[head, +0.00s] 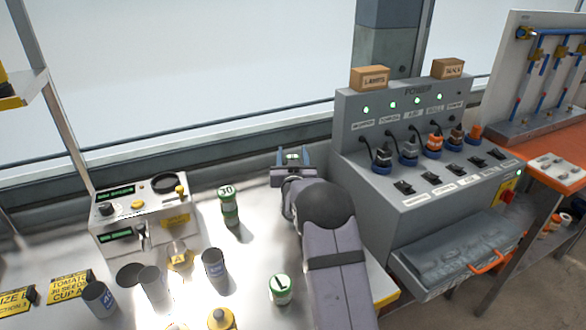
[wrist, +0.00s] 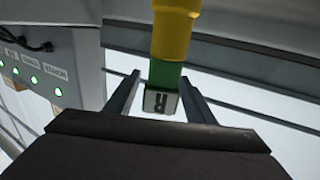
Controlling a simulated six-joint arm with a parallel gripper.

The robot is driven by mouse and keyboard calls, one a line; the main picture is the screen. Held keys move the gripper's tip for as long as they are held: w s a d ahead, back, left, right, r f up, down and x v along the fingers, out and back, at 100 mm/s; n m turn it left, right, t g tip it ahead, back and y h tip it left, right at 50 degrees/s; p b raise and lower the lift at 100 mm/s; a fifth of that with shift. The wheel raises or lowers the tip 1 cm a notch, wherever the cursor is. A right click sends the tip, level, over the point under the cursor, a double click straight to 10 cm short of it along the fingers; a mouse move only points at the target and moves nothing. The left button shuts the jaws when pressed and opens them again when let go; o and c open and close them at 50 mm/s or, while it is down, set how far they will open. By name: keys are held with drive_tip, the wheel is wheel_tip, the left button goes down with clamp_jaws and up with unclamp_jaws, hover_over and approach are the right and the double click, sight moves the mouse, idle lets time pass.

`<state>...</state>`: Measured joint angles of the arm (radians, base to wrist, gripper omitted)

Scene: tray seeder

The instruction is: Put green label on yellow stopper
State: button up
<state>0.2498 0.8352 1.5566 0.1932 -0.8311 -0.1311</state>
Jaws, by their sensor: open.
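My gripper (head: 292,157) is open near the back of the bench, left of the grey power box. In the wrist view its two fingers (wrist: 160,77) stand on either side of a green block (wrist: 166,74) with a white end face marked with a dark letter, like an R.
A green "30" can (head: 229,208), a green can with a white top (head: 281,290) and several grey cups (head: 215,265) stand on the bench, left of my arm. A white control box (head: 140,215) stands further left. The power box (head: 400,160) is close on the right.

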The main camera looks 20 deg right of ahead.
drive_tip(key=b+v, duration=0.1)
drive_tip(key=v, duration=1)
drive_tip(key=shift+s+a+b, duration=0.2)
drive_tip(key=shift+s+b, duration=0.15)
drive_tip(key=shift+b, duration=0.05)
drive_tip(key=s+a+r+n+g+y+p, duration=0.2)
drive_tip(key=s+a+r+g+y+p, duration=0.4)
drive_tip(key=s+a+p, duration=0.8)
drive_tip(key=s+a+r+n+g+p, duration=0.1)
drive_tip(key=s+r+g+p, duration=0.4)
drive_tip(key=s+p, duration=0.5)
drive_tip(key=s+a+r+n+g+p, duration=0.1)
drive_tip(key=s+a+r+g+p, duration=0.1)
drive_tip(key=s+r+g+p, duration=0.75)
wheel_tip(320, 180, down, 9)
drive_tip(key=s+t+b, duration=0.3)
drive_tip(key=t+b, duration=0.1)
drive_tip(key=b, duration=0.2)
drive_tip(key=shift+y+b, duration=0.4)
drive_tip(key=shift+d+f, duration=0.1)
